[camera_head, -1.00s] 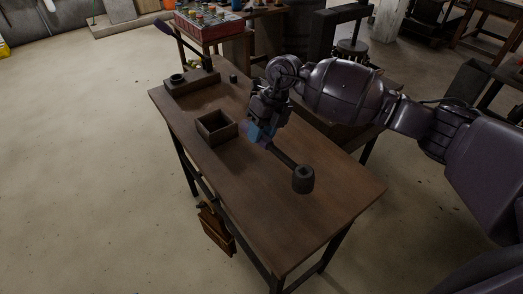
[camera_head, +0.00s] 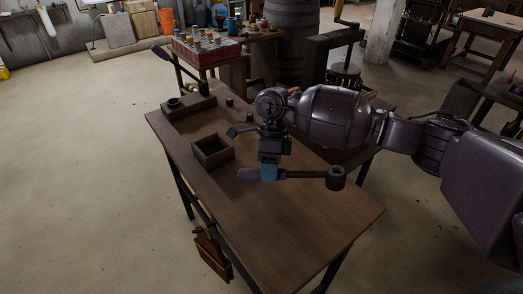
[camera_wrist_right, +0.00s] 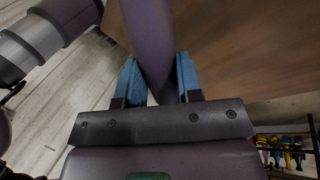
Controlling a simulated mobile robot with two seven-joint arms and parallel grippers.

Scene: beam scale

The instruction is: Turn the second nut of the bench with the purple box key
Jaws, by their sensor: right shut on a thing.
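My right gripper (camera_head: 269,173) is shut on the purple handle of a box key (camera_head: 312,174), above the bench (camera_head: 310,225). The key's dark shaft points right and ends in a round socket. In the right wrist view the purple handle (camera_wrist_right: 150,45) lies between the blue finger pads (camera_wrist_right: 160,85). At the bench's far left end, a block (camera_head: 188,107) bears a dark ring-like piece (camera_head: 173,102). I cannot tell which piece is the second nut. My left gripper is out of view.
An open wooden box (camera_head: 212,152) sits on the bench left of my gripper. A small dark piece (camera_head: 229,102) stands beyond it. A red crate (camera_head: 207,50) with several jars stands on a table behind. The bench's near right part is clear.

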